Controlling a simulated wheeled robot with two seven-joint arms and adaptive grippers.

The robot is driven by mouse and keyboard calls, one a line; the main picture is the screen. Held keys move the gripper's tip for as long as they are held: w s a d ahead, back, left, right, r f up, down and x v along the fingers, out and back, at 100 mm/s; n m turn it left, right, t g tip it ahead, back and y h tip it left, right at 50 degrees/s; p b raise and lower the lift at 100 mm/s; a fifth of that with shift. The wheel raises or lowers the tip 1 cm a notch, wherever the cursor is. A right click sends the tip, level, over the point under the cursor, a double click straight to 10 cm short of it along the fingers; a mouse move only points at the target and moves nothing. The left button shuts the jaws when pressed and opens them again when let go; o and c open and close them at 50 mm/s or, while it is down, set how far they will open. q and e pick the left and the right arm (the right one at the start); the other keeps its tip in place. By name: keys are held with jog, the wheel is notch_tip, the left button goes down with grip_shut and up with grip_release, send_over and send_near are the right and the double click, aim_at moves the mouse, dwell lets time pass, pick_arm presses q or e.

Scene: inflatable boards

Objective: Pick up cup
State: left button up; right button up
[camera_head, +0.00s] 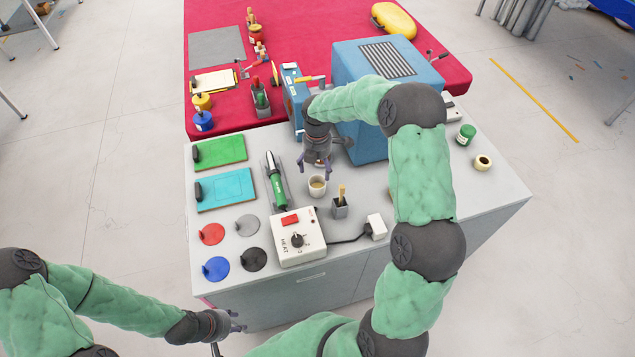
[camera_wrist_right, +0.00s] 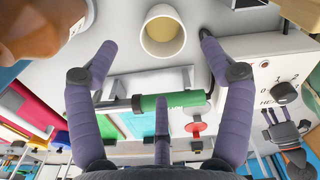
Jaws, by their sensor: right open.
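The cup (camera_head: 317,187) is a small cream cup with a tan inside, standing upright on the grey cabinet top. In the right wrist view the cup (camera_wrist_right: 162,32) is at the top, seen from above, just beyond and between my spread fingertips. My right gripper (camera_head: 314,170) is open and empty, just behind the cup in the head view. Its purple fingers (camera_wrist_right: 156,44) also show in the right wrist view; I cannot tell if any touches the cup. My left gripper (camera_head: 238,321) is low, off the cabinet's front edge, with its fingers apart and empty.
A green soldering iron (camera_head: 276,188) lies left of the cup. A white heat-control box (camera_head: 297,238) and a small brush holder (camera_head: 340,208) stand in front. A blue machine (camera_head: 372,80) stands behind. Coloured discs and boards lie left. The cabinet top right of my arm is mostly clear.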

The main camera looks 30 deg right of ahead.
send_near(317, 185)
jog(key=shift+s+a+f+b, duration=0.3)
jog(key=shift+s+a+f, duration=0.15)
jog(key=shift+s+f, duration=0.3)
jog(key=shift+s+a+f+b, duration=0.15)
jog(key=shift+f+b, duration=0.15)
jog(key=shift+f, duration=0.95)
jog(key=shift+s+d+f+b, duration=0.1)
jog(key=shift+f+b, duration=0.15)
jog(key=shift+f, duration=1)
jog(key=c, duration=1.3)
